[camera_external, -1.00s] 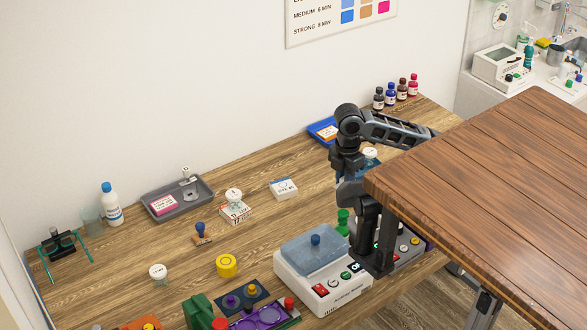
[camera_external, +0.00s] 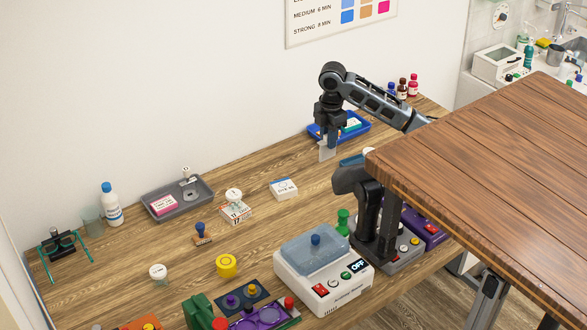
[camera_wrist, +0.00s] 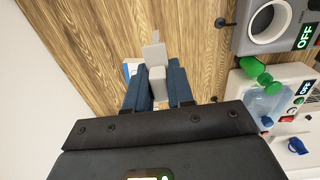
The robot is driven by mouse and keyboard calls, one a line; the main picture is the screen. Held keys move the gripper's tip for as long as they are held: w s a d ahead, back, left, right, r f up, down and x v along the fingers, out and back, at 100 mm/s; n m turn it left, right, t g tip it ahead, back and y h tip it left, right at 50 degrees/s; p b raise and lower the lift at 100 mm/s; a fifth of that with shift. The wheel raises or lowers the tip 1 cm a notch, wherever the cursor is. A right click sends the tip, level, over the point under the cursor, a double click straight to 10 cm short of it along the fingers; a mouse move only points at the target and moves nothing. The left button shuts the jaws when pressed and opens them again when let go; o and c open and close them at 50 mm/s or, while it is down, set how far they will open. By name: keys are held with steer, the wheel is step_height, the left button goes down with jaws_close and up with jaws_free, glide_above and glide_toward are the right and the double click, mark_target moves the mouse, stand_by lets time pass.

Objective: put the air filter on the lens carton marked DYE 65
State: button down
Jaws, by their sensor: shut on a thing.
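My gripper (camera_external: 327,137) is shut on the air filter (camera_external: 327,151), a pale grey piece with a flat plate, held above the bench. In the wrist view the filter (camera_wrist: 154,55) sits between the two blue fingers (camera_wrist: 157,88). The lens carton (camera_external: 284,189), a small white box with blue edges and dark lettering that looks like DYE 65, lies on the bench to the lower left of my gripper. Its top looks bare. In the wrist view a white and blue box (camera_wrist: 130,68), probably this carton, is mostly hidden behind the left finger.
A white carton with red print (camera_external: 236,213) has a white round item on it. A grey tray (camera_external: 207,195) holds a pink-labelled box. A blue tray (camera_external: 362,128) is behind my gripper. A white machine (camera_external: 318,285) stands in front.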

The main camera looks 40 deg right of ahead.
steer(key=w, duration=0.3)
steer(key=p, duration=0.2)
glide_above(284, 186)
step_height(284, 186, down, 7)
steer(key=shift+w+f+p, duration=0.15)
steer(key=shift+f+p, duration=0.25)
steer(key=shift+f, duration=1.6)
steer(key=shift+f, duration=0.15)
steer(key=c, duration=1)
jaws_free()
step_height(284, 186, up, 12)
steer(key=shift+r+b, duration=0.2)
steer(key=shift+b, duration=0.7)
